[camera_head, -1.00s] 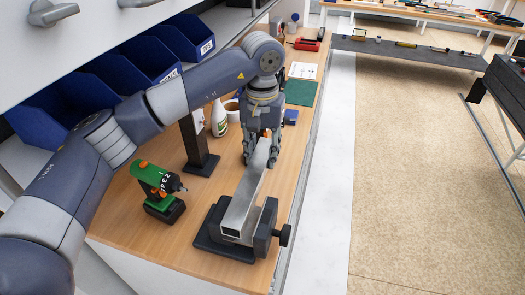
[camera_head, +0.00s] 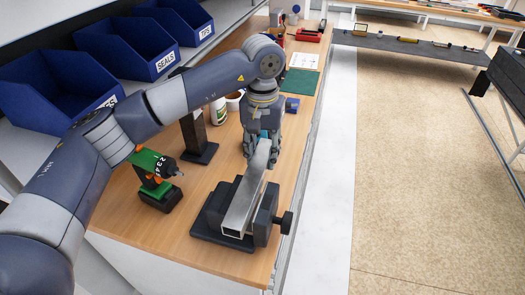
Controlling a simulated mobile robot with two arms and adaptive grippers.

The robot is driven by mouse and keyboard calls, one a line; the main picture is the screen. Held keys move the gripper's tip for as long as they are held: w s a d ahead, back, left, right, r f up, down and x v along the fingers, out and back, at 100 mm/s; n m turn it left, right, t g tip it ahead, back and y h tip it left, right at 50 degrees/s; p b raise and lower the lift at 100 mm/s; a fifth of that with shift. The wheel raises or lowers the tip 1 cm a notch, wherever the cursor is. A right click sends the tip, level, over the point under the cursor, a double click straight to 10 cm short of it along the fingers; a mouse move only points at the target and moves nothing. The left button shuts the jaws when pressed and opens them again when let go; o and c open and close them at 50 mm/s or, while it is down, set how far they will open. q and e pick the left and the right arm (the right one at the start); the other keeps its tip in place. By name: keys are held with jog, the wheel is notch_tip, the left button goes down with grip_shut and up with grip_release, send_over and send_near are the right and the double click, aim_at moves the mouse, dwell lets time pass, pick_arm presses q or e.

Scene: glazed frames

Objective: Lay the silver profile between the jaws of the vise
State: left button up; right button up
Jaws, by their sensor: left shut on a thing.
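The silver profile (camera_head: 246,200) is a long square metal tube with an open near end. It lies lengthwise over the dark vise (camera_head: 268,216), between its two jaws as seen from above. I cannot tell whether it rests on the vise bed. My left gripper (camera_head: 261,158) points down and is shut on the far end of the profile. The vise stands near the front right of the wooden bench, with its screw handle (camera_head: 284,222) on the right. My right gripper is not in view.
A green drill (camera_head: 157,180) stands left of the vise on the bench (camera_head: 190,240). A black post (camera_head: 199,150), a white bottle (camera_head: 219,112) and a green mat (camera_head: 300,81) are behind. Blue bins (camera_head: 122,45) line the left. The bench's near left is clear.

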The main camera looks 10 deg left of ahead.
aim_at(263, 170)
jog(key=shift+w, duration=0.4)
pick_arm(q)
jog(key=shift+b, duration=0.65)
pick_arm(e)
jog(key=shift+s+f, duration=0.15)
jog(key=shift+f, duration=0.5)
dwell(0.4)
pick_arm(q)
notch_tip(263, 170, down, 6)
jog(key=b, duration=0.5)
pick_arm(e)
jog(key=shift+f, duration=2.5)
pick_arm(q)
jog(key=o, duration=1.2)
jog(key=shift+o, duration=0.2)
notch_tip(263, 170, up, 12)
jog(key=shift+f, duration=0.1)
